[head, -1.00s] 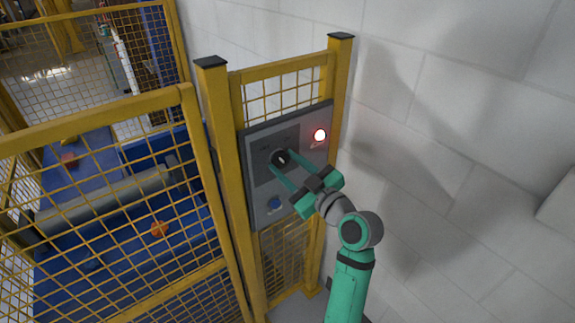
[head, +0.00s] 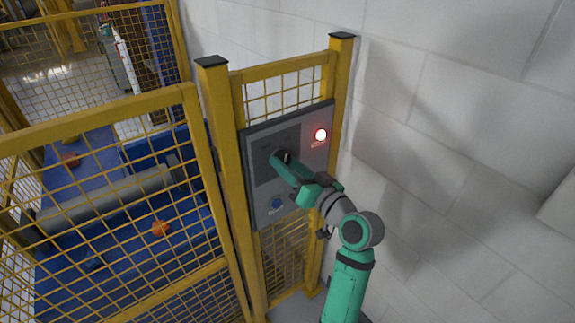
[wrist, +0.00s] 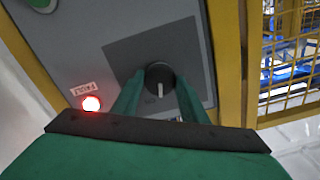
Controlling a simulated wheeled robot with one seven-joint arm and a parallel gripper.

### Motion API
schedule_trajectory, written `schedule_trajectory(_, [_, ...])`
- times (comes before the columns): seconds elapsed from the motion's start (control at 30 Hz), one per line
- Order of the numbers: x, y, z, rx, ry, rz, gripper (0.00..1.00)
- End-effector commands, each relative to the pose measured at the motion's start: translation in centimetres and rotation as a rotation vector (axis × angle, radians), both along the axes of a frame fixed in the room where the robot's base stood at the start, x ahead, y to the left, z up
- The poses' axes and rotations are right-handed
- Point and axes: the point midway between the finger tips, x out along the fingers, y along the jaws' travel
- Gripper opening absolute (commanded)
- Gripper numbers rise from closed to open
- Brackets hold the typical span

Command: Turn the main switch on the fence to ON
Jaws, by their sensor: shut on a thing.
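The main switch is a round black knob with a light pointer mark (wrist: 159,78), set on a dark plate of the grey panel (head: 262,205) on the fence. In the head view my gripper (head: 280,160) covers most of the knob. In the wrist view the two green fingers of my gripper (wrist: 159,92) lie on either side of the knob, shut on it. The pointer mark runs up and down in the wrist view. The position labels are too small or hidden to read.
A lit red lamp (head: 321,135) marked FAULT sits at the panel's upper right. Yellow mesh fence (head: 205,180) stands left, with a blue conveyor and rollers (head: 110,200) behind. A pale block wall (head: 460,130) stands right.

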Motion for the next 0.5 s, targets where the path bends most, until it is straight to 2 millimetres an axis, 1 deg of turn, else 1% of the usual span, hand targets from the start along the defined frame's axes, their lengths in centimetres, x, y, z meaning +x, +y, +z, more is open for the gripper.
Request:
schedule_trajectory(0.2, [-0.11,0.04,-0.09,0.143,0.106,0.002,0.17])
schedule_trajectory(0.5, [-0.07,0.04,-0.08,0.276,0.203,0.001,0.17])
